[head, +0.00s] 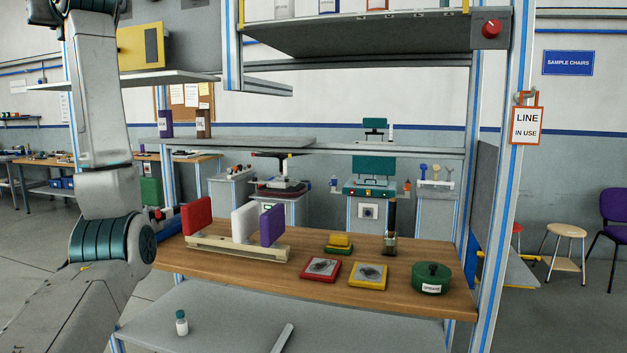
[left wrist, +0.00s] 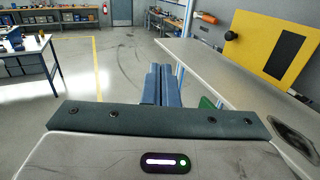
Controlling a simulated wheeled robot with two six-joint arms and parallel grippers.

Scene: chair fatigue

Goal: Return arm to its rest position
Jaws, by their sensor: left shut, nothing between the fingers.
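My left arm (head: 100,140) rises along the left side of the head view, and its hand is out of that picture. In the left wrist view my left gripper (left wrist: 158,84) shows as two blue fingers lying together, with nothing between them. The fingers point out over open floor, just left of a grey shelf edge. My right gripper is not in view.
A grey shelf (left wrist: 210,75) with a yellow panel (left wrist: 268,50) runs close on the right of the fingers. The wooden bench (head: 220,262) carries a rack with red, white and purple panels, trays and a green pot (head: 431,279). The floor (left wrist: 125,60) ahead is clear.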

